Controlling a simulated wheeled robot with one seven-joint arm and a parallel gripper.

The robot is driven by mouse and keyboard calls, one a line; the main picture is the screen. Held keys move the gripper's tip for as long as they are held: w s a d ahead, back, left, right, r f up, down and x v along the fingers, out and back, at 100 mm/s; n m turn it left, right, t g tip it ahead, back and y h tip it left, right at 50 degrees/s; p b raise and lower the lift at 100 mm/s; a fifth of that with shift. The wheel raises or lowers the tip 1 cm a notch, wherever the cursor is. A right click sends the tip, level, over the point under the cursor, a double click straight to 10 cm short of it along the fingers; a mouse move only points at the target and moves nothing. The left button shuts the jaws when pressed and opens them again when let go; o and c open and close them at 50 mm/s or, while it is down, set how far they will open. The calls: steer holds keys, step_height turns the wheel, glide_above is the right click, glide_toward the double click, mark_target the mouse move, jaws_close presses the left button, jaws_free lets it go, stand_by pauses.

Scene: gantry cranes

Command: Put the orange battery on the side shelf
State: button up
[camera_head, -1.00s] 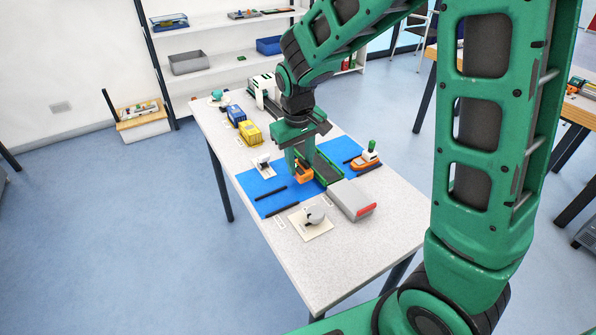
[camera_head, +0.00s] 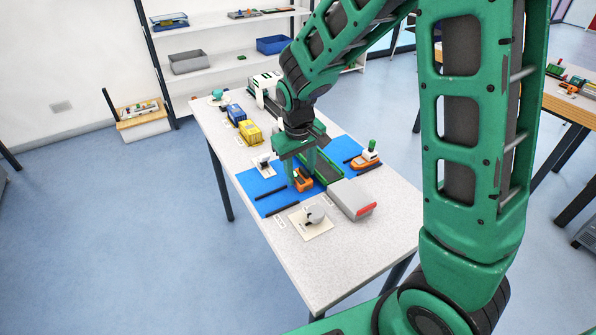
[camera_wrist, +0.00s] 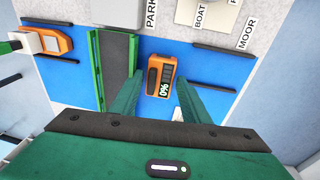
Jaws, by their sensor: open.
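The orange battery (camera_head: 302,182), a small block with a dark face and a "0%" display, is on the blue mat (camera_head: 262,187) on the long table. It also shows in the wrist view (camera_wrist: 161,76). My gripper (camera_wrist: 158,84) is open, its two green fingers pointing down with one on each side of the battery. In the head view my gripper (camera_head: 301,172) is low over the mat and partly hides the battery. I cannot tell whether the fingers touch it. White shelves (camera_head: 215,62) stand against the back wall, and a low wooden-topped stand (camera_head: 138,119) is at the left.
A green-edged dark channel (camera_wrist: 117,65) lies close left of the battery. An orange boat (camera_head: 366,160), a grey block with a red end (camera_head: 351,200), a white mooring piece (camera_head: 313,216) and yellow and blue containers (camera_head: 250,133) share the table. Its near end is clear.

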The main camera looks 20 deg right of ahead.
mark_target(299, 182)
step_height(299, 182, up, 12)
steer(key=s+a, duration=0.1)
steer(key=shift+s, duration=0.25)
